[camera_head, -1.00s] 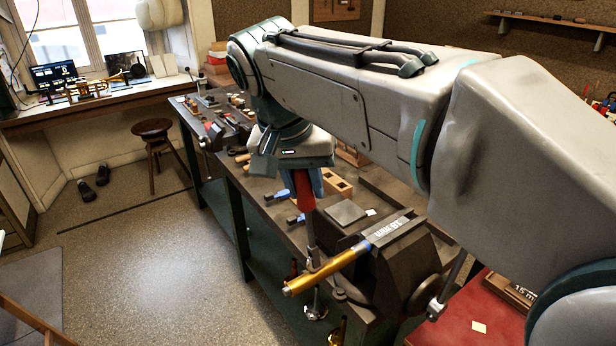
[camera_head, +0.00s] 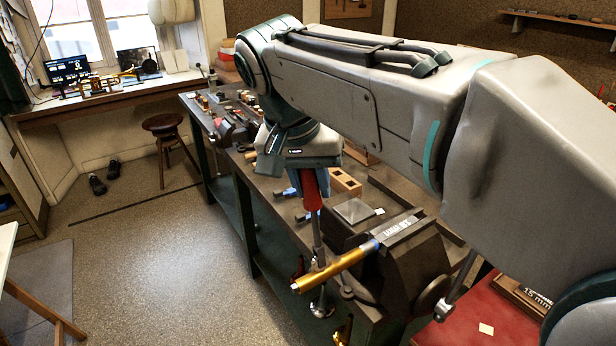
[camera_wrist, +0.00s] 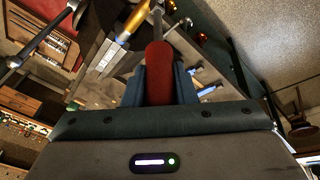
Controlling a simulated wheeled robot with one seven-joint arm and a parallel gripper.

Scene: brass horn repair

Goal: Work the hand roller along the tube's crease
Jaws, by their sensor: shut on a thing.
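My gripper (camera_head: 309,186) is shut on the red handle of the hand roller (camera_head: 312,200), which points down. Its metal shaft reaches the brass tube (camera_head: 332,267), and its lower end appears to be at the tube; whether it touches cannot be told. The tube sticks out to the left from the vise (camera_head: 412,258), with a blue band near the jaws. The crease is too small to make out. In the wrist view the red handle (camera_wrist: 159,70) sits between my dark blue fingers, and the tube (camera_wrist: 134,20) shows beyond it at the top.
A grey block (camera_head: 354,211), a wooden block (camera_head: 346,182) and blue-handled tools lie on the bench near the vise. A red mat (camera_head: 470,320) is at lower right. A stool (camera_head: 165,124) stands on the open floor at left.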

